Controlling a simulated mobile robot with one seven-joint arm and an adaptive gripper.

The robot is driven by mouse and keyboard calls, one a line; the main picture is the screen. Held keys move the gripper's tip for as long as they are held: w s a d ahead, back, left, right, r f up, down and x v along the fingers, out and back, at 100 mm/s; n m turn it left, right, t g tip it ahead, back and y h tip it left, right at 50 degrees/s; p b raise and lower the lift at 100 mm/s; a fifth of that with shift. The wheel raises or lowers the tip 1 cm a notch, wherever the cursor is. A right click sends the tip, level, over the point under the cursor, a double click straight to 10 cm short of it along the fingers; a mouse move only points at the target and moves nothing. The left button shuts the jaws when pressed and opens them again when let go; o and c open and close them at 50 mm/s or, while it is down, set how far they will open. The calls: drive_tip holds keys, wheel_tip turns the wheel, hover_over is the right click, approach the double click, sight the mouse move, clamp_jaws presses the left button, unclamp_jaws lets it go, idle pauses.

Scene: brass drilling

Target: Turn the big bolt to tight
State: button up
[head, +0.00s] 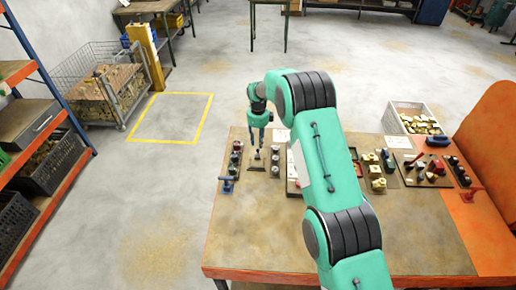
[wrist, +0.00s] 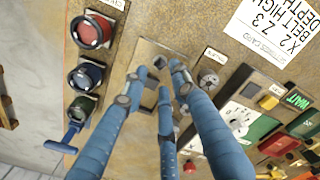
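The big bolt appears to be the small dark head (wrist: 160,62) on a metal plate (wrist: 150,48) in the wrist view. In the head view the plate (head: 257,168) lies on the wooden bench with a dark upright piece above it. My gripper (head: 260,122) points down above this spot. In the wrist view its blue fingers (wrist: 160,82) are spread apart, with their tips around and just short of the bolt head. No finger clearly touches it. The plate's lower part is hidden behind the fingers. I cannot read any tight mark.

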sight(258, 150)
drive_tip(key=shift+f, duration=2.35)
clamp_jaws()
